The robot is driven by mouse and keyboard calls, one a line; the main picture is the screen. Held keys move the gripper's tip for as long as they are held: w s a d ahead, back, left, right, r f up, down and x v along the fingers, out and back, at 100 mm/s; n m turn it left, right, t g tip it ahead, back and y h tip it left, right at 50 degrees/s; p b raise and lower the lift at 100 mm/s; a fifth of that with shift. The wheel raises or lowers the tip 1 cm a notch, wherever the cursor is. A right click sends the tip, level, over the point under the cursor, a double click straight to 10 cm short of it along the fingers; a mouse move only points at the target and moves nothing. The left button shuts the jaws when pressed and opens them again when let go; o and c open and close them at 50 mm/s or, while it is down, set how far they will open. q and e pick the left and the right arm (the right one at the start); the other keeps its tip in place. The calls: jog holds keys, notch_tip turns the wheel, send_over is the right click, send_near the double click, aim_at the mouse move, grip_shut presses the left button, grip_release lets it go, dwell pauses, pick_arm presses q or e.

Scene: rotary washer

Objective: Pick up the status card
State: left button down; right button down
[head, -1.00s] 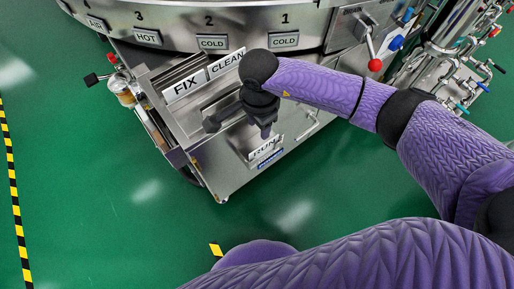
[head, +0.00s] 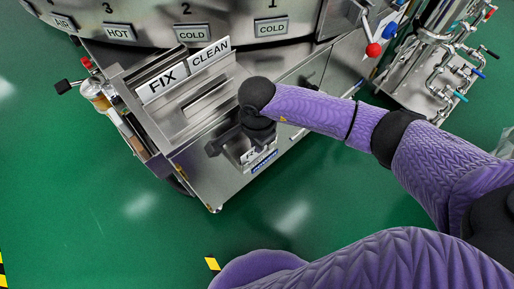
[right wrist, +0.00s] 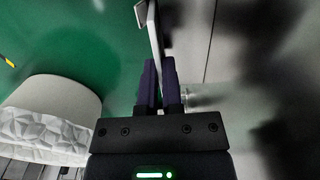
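The status card (head: 249,157), a small white plate marked RUN, sits on the lower front of the washer panel and is partly hidden behind my right gripper (head: 246,147). In the right wrist view a thin pale plate edge (right wrist: 155,40) runs down between the two dark fingers of my right gripper (right wrist: 159,62). The fingers stand close together on either side of it. I cannot tell whether they press on it. My left gripper is out of view.
Two white cards marked FIX (head: 163,83) and CLEAN (head: 210,53) stand in the slotted rack just above. A red-knobbed lever (head: 373,48) and pipework (head: 440,75) are at the upper right. Green floor (head: 110,225) is clear below and left.

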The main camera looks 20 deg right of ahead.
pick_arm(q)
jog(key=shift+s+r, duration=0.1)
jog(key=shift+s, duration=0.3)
